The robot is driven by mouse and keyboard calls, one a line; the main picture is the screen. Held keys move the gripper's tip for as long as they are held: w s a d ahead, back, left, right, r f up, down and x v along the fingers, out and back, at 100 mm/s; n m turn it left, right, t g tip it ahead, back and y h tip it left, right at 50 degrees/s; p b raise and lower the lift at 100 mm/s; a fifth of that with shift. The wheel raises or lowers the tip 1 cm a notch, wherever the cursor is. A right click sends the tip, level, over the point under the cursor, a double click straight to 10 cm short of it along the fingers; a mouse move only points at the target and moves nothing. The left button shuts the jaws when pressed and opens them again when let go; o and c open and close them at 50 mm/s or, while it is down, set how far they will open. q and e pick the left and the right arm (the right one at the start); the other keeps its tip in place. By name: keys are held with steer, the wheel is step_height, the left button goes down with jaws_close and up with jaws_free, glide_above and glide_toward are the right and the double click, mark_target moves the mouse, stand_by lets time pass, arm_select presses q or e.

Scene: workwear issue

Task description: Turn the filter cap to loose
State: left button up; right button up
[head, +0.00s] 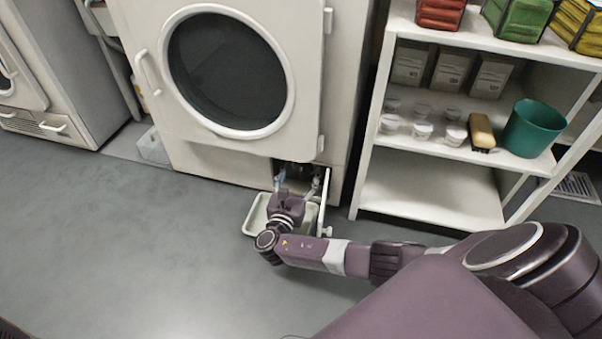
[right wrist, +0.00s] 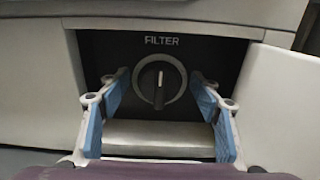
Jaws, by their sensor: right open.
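The filter cap (right wrist: 161,84) is a round dark knob with a pale ring and a raised grip bar across it. It sits in a black recess under the word FILTER, and its bar stands close to upright in the right wrist view. My right gripper (right wrist: 160,100) is open, with its blue-padded fingers on either side of the cap and apart from it. In the head view my right gripper (head: 296,180) reaches into the small opening at the bottom right of the white machine (head: 225,150); the cap is hidden there. My left gripper is not in view.
The recess's white flap (right wrist: 283,100) stands open on the right. A shallow pale tray (head: 253,220) lies on the floor below the opening. A white shelf (head: 430,205) with jars, a brush and a green bucket (head: 533,128) stands to the right. Floor at left is clear.

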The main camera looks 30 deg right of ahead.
steer(key=shift+c, duration=0.2)
steer(key=c, duration=1.1)
steer(key=shift+c, duration=0.2)
